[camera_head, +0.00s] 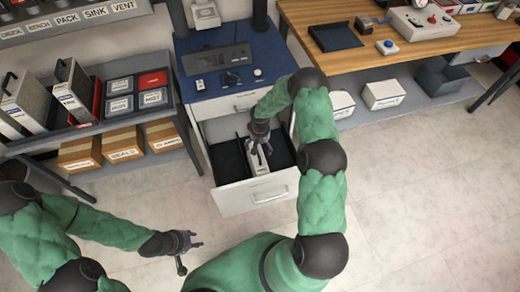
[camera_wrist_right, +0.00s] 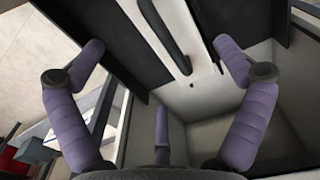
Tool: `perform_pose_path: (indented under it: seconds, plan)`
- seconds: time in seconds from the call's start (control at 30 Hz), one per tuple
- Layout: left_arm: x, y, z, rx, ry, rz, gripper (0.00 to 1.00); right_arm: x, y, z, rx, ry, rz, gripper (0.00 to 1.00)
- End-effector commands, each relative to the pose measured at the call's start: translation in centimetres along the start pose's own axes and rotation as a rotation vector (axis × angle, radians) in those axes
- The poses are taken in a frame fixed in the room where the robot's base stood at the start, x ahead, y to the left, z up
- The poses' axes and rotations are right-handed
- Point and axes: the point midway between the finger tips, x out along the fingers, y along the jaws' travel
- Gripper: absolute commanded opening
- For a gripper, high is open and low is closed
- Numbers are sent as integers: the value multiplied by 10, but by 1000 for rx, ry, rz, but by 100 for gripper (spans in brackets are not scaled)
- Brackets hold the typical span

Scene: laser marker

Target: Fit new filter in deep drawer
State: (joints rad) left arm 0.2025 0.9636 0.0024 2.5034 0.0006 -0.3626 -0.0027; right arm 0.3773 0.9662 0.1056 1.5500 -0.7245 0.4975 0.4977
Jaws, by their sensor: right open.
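The deep drawer (camera_head: 232,200) of the blue-topped cabinet is pulled out. Inside, a pale middle section (camera_head: 259,168) lies between two black panels. My right gripper (camera_head: 261,148) points down over this section, fingers spread. In the right wrist view its purple fingers (camera_wrist_right: 160,120) are open with nothing between them, above a pale, hollow-looking compartment (camera_wrist_right: 208,120). A white strip with a dark bar (camera_wrist_right: 165,35) lies beyond. Grey-and-white slab units (camera_head: 74,88), possibly filters, stand on the left shelf. My left gripper (camera_head: 190,256) is open and empty over the floor.
The cabinet's blue top (camera_head: 225,65) carries a dark panel and small controls. Labelled brown boxes (camera_head: 122,147) sit on the left rack's lower shelf. A wooden bench (camera_head: 410,40) with white bins beneath stands at right. The floor before the drawer is clear.

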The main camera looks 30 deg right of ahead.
Motion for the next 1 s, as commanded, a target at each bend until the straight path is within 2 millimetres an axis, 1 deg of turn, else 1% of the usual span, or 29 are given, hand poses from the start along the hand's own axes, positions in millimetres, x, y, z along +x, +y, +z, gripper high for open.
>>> perform_pose_path:
  seconds: [0.03, 0.23, 0.37, 0.87, 0.93, 1.0]
  plan:
    - [-5, 2, 0, 0, 0, 0, 40, -11, 0, 0, -1, 1, 0, 100]
    - [-9, 3, 0, 0, 0, 0, 40, -28, 0, 1, 0, -2, 0, 100]
    - [-10, 4, 0, 0, 0, 0, 40, -30, -1, 1, 0, -2, 0, 100]
    - [-10, 4, 0, 0, 0, 0, 40, -30, 0, 1, 0, -2, 0, 100]
    - [-12, 4, 1, 0, 0, 0, 40, -33, 0, 1, 0, -2, 0, 100]
    - [-20, 7, 1, 0, 0, 0, 40, -41, 0, 0, 0, -2, 0, 100]
